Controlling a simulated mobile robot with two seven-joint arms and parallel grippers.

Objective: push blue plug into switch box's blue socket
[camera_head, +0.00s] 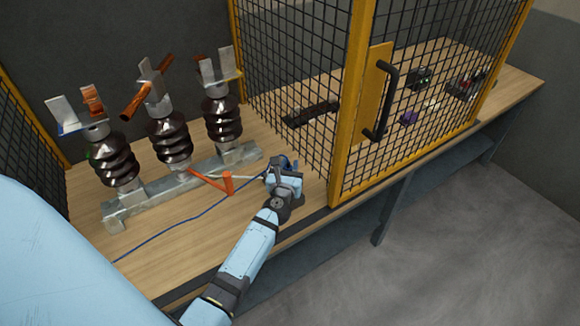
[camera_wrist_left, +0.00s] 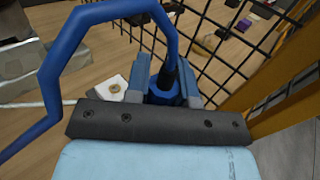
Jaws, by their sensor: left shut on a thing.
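My left gripper (camera_head: 284,172) is above the front part of the bench, left of the yellow door post. In the left wrist view its jaws (camera_wrist_left: 165,88) are shut on the blue plug (camera_wrist_left: 162,96), whose blue cable (camera_wrist_left: 62,55) loops up and to the left. In the head view the cable (camera_head: 185,218) trails left across the bench, and the gripper mostly hides the plug. I cannot pick out the switch box or its blue socket for certain. Small dark devices (camera_head: 420,78) stand behind the mesh. My right gripper is not in view.
A yellow-framed mesh panel (camera_head: 345,100) with a black handle (camera_head: 382,100) stands close on the right. Three dark ribbed insulators (camera_head: 170,142) stand on a grey metal base (camera_head: 150,192) at left. An orange lever (camera_head: 227,183) sticks out near my gripper. Bare bench (camera_head: 160,255) lies in front.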

